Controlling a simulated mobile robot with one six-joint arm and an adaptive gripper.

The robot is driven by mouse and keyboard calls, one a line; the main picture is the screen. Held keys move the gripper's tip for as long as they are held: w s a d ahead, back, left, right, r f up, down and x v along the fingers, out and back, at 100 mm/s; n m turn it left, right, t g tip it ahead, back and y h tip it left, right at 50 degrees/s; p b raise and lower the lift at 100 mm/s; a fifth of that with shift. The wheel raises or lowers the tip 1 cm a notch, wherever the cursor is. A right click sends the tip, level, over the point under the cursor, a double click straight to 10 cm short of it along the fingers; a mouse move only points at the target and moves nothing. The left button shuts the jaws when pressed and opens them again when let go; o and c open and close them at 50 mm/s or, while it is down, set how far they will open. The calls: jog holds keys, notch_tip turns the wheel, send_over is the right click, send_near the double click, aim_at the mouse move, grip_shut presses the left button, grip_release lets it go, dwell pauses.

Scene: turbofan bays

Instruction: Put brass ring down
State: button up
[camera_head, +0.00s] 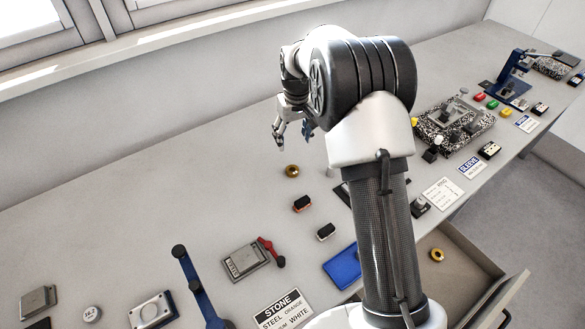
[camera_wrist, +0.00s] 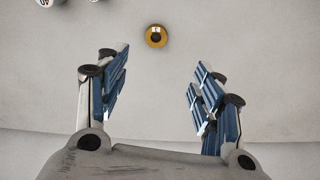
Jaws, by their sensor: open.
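A brass ring (camera_head: 292,171) lies flat on the grey bench in the head view, a little below and to the right of my gripper (camera_head: 281,140). In the wrist view a brass ring (camera_wrist: 156,36) lies on the bench ahead of the fingers, centred between their lines and apart from both. My gripper (camera_wrist: 158,98) is open and empty, with blue finger pads facing each other. A second brass-coloured ring (camera_head: 437,255) lies in an open drawer at the right in the head view.
The open drawer (camera_head: 513,290) juts out at the lower right. Bench around the brass ring is clear to the left.

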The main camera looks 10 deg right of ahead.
jog(key=b, duration=0.3)
send_over(292, 169)
jog(key=s, duration=0.2)
jog(key=f, duration=1.1)
jog(key=shift+w+a+f, duration=0.2)
jog(key=shift+f, duration=0.1)
jog(key=shift+w+d+f+b, duration=0.1)
jog(key=shift+w+f+b, duration=0.15)
jog(key=shift+f, duration=0.6)
jog(key=shift+w+d+f+b, duration=0.1)
jog(key=shift+f+b, duration=0.2)
jog(key=shift+f, duration=0.6)
jog(key=shift+w+d+f+b, duration=0.1)
jog(key=shift+w+f+b, duration=0.15)
jog(key=shift+f, duration=0.6)
jog(key=shift+c, duration=0.2)
jog(key=c, duration=1.3)
jog(key=shift+r, duration=0.15)
notch_tip(292, 169, up, 20)
jog(key=p, duration=0.5)
jog(key=s+f, duration=0.2)
jog(key=s, duration=0.5)
jog(key=s+f+m, duration=0.1)
jog(key=s+f, duration=0.2)
jog(key=s, duration=0.5)
jog(key=s+f+m+b, duration=0.1)
jog(key=s+f, duration=0.1)
jog(key=s, duration=0.5)
jog(key=shift+s+f, duration=0.15)
jog(key=shift+s, duration=0.1)
